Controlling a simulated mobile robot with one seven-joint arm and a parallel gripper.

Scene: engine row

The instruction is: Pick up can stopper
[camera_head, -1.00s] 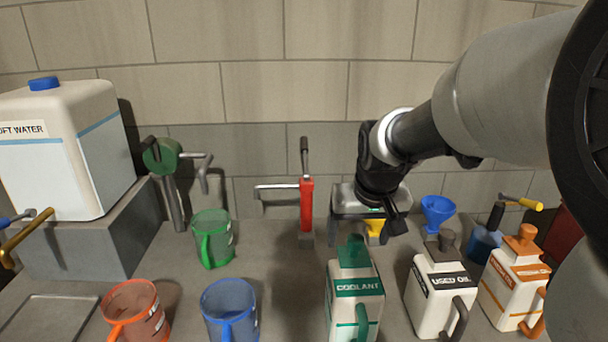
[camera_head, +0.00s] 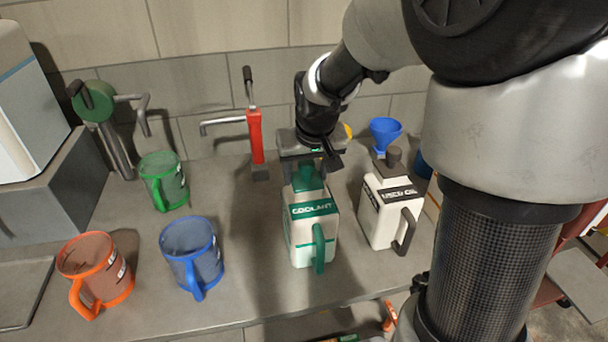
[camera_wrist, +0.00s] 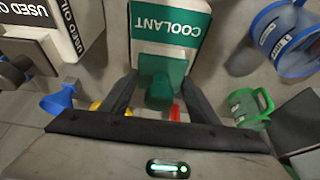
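The white coolant can (camera_head: 312,240) with a green label and handle stands upright on the bench. Its green stopper (camera_head: 308,180) sits on top, partly under my gripper (camera_head: 310,168). In the wrist view the green stopper (camera_wrist: 160,84) lies between the two dark fingers of my gripper (camera_wrist: 160,82). The fingers are apart, with a gap visible on each side of the stopper. The can's label (camera_wrist: 170,22) appears upside down in that view. The white used oil can (camera_head: 388,215) with a dark stopper (camera_head: 394,158) stands to the right.
Blue (camera_head: 190,255), orange (camera_head: 95,272) and green (camera_head: 163,180) jugs stand left of the coolant can. A red hand pump (camera_head: 255,135) stands behind. A blue funnel (camera_head: 385,130) is behind the used oil can. The bench between the blue jug and coolant can is clear.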

